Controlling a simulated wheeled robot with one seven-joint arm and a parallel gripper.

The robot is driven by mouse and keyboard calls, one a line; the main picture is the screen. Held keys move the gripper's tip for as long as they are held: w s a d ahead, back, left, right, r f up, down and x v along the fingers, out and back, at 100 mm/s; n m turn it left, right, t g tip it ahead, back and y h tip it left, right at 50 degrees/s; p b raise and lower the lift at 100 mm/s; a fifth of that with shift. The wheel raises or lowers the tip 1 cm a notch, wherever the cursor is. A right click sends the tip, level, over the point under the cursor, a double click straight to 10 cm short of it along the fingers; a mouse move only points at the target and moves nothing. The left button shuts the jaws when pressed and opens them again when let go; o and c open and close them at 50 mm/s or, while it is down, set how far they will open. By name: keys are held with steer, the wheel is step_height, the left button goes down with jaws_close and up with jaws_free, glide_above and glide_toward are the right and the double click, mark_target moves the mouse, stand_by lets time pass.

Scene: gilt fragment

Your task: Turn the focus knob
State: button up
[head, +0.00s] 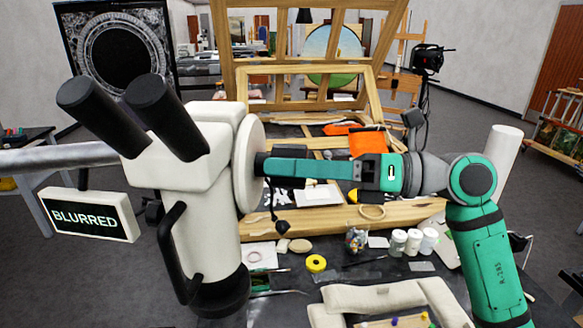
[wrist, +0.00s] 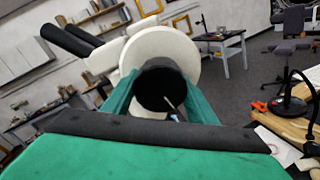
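The microscope (head: 195,190) is a white body with two black eyepieces and a black handle. A large white disc (wrist: 172,50) is on its right side in the head view. The black round focus knob (head: 259,164) sticks out from this disc; its end face fills the middle of the wrist view (wrist: 160,88). My gripper (head: 270,167) reaches it from the right. Its green fingers lie on both sides of the knob and appear to touch it. A lit sign (head: 92,216) at the left reads "BLURRED".
A screen (head: 118,45) with a round dark pattern stands behind the microscope. A wooden frame (head: 300,75) stands behind my arm.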

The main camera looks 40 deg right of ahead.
steer(key=o, duration=0.4)
steer(key=shift+s, duration=0.1)
steer(key=v, duration=1)
steer(key=shift+s+d, duration=0.2)
stand_by(1.4)
